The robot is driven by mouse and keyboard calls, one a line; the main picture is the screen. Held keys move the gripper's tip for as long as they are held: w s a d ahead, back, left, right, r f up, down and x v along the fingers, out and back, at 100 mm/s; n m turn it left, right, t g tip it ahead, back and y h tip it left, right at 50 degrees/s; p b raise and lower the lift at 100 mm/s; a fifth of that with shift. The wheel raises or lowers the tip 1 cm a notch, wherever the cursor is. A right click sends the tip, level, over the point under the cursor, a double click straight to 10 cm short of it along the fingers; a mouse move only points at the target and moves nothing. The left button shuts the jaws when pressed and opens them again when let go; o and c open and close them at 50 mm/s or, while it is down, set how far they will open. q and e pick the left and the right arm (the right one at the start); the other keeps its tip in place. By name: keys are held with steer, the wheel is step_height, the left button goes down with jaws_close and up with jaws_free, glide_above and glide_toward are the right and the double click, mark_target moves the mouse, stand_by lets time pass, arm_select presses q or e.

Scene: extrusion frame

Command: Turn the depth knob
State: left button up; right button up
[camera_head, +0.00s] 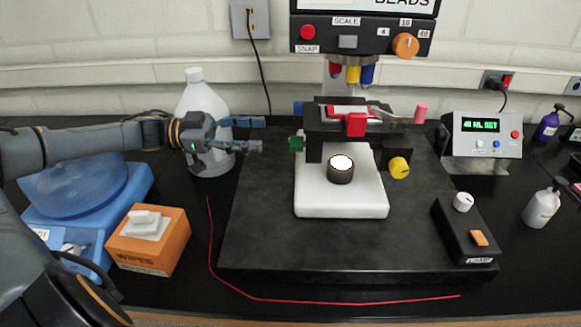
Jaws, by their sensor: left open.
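No label reading "depth" is legible, so I cannot tell which knob is the depth knob. The microscope stage (318,128) carries a green knob (296,143) and a blue knob (298,107) on its left side. On its right are a yellow knob (399,167) and a pink-tipped lever (421,112). My left gripper (262,134) comes in from the left with its fingers apart and empty, pointing right. It appears a short way left of the green and blue knobs, not touching them. My right gripper is not in view.
A white jug (204,103) stands behind my left gripper. An orange wipes box (148,252) and a blue device (132,190) are at left. A red cord (330,301) crosses the front. A lamp box (465,233) sits on the dark base's right, and an orange knob (405,45) is above.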

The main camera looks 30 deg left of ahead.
mark_target(297, 144)
arm_select(q)
steer(key=w+d+f, duration=0.2)
steer(key=w+d, duration=0.1)
steer(key=d, duration=0.3)
steer(key=shift+w+d+f+p, duration=0.15)
steer(key=shift+w+d+p, duration=0.15)
steer(key=shift+p, duration=0.15)
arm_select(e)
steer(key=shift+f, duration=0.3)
arm_select(q)
steer(key=shift+a, duration=0.1)
jaws_close()
steer(key=shift+m, duration=0.4)
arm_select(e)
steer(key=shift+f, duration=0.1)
